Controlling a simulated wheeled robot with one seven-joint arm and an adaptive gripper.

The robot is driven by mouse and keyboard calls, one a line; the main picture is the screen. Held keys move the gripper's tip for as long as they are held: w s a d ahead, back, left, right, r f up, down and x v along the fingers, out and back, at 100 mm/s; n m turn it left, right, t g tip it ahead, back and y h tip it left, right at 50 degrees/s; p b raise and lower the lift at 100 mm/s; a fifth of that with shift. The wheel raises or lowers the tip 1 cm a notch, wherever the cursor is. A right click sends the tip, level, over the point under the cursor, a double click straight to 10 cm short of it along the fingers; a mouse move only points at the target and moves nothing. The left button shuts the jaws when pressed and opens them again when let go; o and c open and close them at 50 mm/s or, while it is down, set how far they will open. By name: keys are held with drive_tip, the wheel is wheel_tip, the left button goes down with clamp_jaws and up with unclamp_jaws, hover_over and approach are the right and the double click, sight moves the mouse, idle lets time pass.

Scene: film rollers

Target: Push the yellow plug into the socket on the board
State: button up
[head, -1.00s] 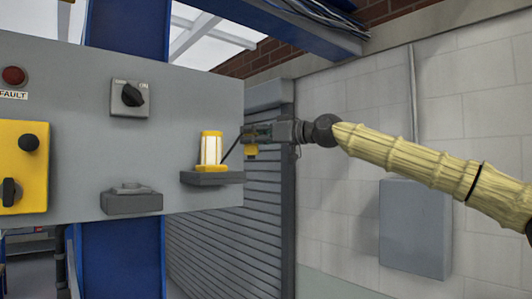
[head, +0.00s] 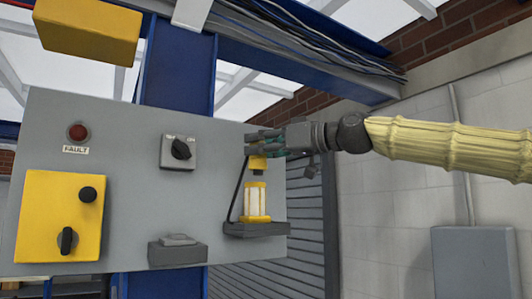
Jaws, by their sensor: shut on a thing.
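My gripper (head: 264,143) is at the right part of the grey board (head: 125,130), shut on the yellow plug (head: 257,163). The plug shows just below the fingers, above a yellow and white lamp (head: 256,200). A black cord (head: 237,190) runs from near the gripper down to the left of the lamp. A grey box with a raised top (head: 178,252) sits low on the board, left of the lamp. I cannot tell whether it is the socket. The plug is apart from this box.
The lamp stands on a dark shelf (head: 256,230) on the board. A rotary switch (head: 181,150), a red fault light (head: 78,131) and a yellow panel with knobs (head: 60,215) are further left. A grey wall box (head: 473,258) is at the right.

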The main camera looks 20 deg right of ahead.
drive_tip(key=s+a, duration=0.3)
drive_tip(key=a, duration=0.5)
drive_tip(key=shift+w+a+f+m+t+h, duration=0.7)
drive_tip(key=shift+w+a+f, duration=2.25)
drive_tip(key=shift+w+a, duration=2.3)
drive_tip(key=shift+w+d+f, duration=0.15)
drive_tip(key=shift+f, duration=1.1)
drive_tip(key=shift+w+d+f, duration=0.15)
drive_tip(key=shift+d+f, duration=0.05)
drive_tip(key=shift+f, duration=1.05)
drive_tip(key=shift+w+d+f, duration=0.15)
drive_tip(key=shift+f, duration=1.1)
drive_tip(key=shift+s+b, duration=0.1)
drive_tip(key=shift+b, duration=0.6)
drive_tip(key=shift+f+b, duration=0.75)
drive_tip(key=shift+f, duration=0.1)
drive_tip(key=o, duration=1.2)
drive_tip(key=shift+c, duration=0.2)
